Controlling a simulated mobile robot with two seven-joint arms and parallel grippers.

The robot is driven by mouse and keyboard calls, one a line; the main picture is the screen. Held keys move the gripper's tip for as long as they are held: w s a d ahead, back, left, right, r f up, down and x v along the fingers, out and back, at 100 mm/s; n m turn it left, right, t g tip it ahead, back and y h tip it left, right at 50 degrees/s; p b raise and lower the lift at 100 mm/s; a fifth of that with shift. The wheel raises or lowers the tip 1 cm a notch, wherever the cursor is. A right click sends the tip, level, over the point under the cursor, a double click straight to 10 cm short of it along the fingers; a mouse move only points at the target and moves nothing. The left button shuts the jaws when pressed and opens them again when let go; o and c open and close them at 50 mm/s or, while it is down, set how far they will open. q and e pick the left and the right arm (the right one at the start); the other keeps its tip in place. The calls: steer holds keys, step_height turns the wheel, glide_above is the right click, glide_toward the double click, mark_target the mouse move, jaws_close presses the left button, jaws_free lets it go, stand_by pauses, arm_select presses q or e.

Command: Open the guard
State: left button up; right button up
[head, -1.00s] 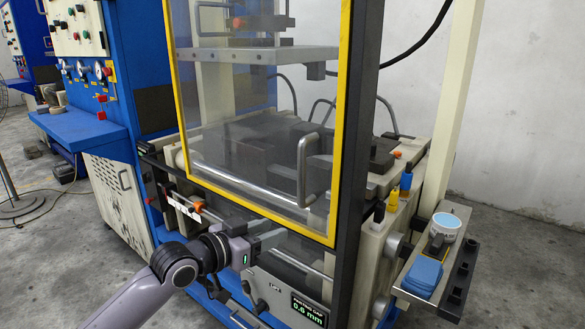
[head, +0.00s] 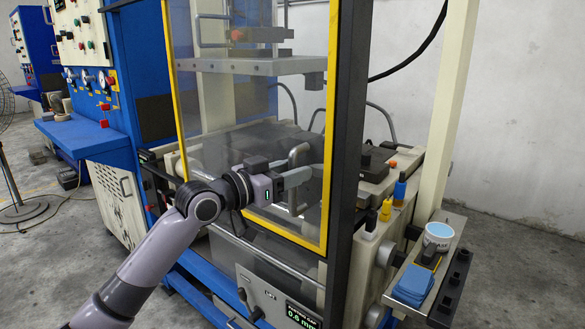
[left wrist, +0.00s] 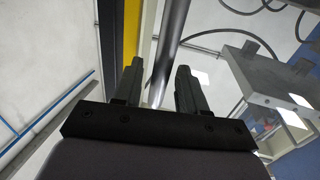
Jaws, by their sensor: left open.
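The guard (head: 329,110) is a clear panel in a yellow frame on the front of the press, and it is closed. Its grey bar handle (head: 297,151) is upright near the right edge, partly hidden by my left gripper (head: 302,176). My left gripper is open at the handle. In the left wrist view, the handle (left wrist: 169,50) runs between the two dark fingertips of the left gripper (left wrist: 158,80), with gaps at both sides. The yellow frame edge (left wrist: 129,40) lies to the left. My right gripper is in neither view.
A dark post (head: 346,150) stands just right of the guard. A side shelf (head: 450,225) at the right holds a white tub (head: 438,236) and blue cloths (head: 414,284). A blue control cabinet (head: 120,70) stands at the left.

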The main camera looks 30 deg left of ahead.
arm_select(q)
steer(key=shift+w+d, duration=0.1)
steer(key=shift+w, duration=0.15)
jaws_close()
